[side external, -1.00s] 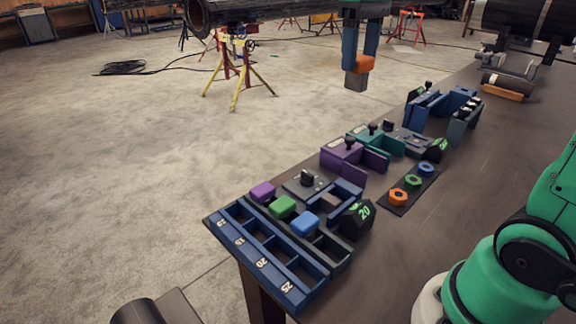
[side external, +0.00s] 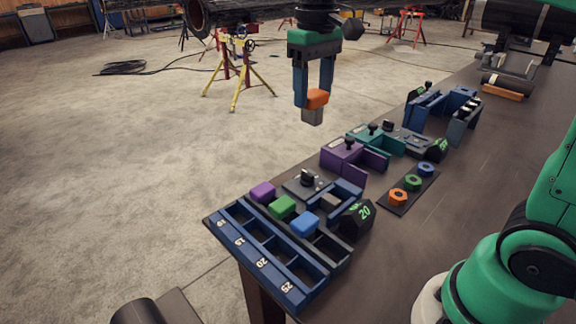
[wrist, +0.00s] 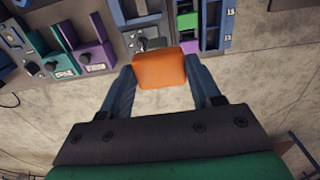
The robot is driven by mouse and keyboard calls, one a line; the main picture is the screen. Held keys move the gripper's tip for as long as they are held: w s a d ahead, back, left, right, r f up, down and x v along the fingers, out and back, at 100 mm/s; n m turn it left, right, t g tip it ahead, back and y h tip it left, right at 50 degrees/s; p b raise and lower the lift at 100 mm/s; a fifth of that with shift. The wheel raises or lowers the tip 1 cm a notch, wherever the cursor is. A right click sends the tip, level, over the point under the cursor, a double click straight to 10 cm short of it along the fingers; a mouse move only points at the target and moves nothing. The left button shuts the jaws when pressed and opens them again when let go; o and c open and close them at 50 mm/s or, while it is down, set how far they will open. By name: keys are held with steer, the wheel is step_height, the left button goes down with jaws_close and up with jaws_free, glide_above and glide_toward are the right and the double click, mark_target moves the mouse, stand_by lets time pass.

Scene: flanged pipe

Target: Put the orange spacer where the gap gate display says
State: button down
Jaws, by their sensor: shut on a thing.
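My gripper (side external: 314,92) is shut on the orange spacer (side external: 317,98), held in the air beyond the table's far-left edge. A grey block part shows below the orange. In the wrist view the orange spacer (wrist: 158,70) sits between the blue fingers. A black display (side external: 357,213) shows a green 20 beside a fixture with a black knob (side external: 307,178) and blue bars. Another display (side external: 437,149) with green digits, too small to read, stands farther back. I cannot tell which belongs to the gap gate. A blue slotted rack (side external: 262,262) carries white numbers, including 15, 20 and 25.
Purple (side external: 263,192), green (side external: 283,207) and blue (side external: 304,223) blocks sit in a dark tray behind the blue rack. Purple (side external: 343,157) and teal (side external: 370,138) fixtures stand farther back. Coloured nuts lie on a dark plate (side external: 410,190). The table's right side is fairly clear.

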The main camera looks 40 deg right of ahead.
steer(key=s+a+f, duration=0.2)
steer(key=a+f, duration=0.3)
steer(key=f, duration=0.1)
steer(key=s+a+f, duration=0.2)
steer(key=a+f, duration=0.4)
steer(key=f, duration=0.1)
steer(key=shift+s+a+f, duration=0.25)
steer(key=shift+s+a, duration=0.05)
steer(key=shift+s, duration=0.05)
steer(key=shift+f, duration=1.2)
steer(key=shift+f, duration=1.05)
steer(key=shift+f, duration=0.55)
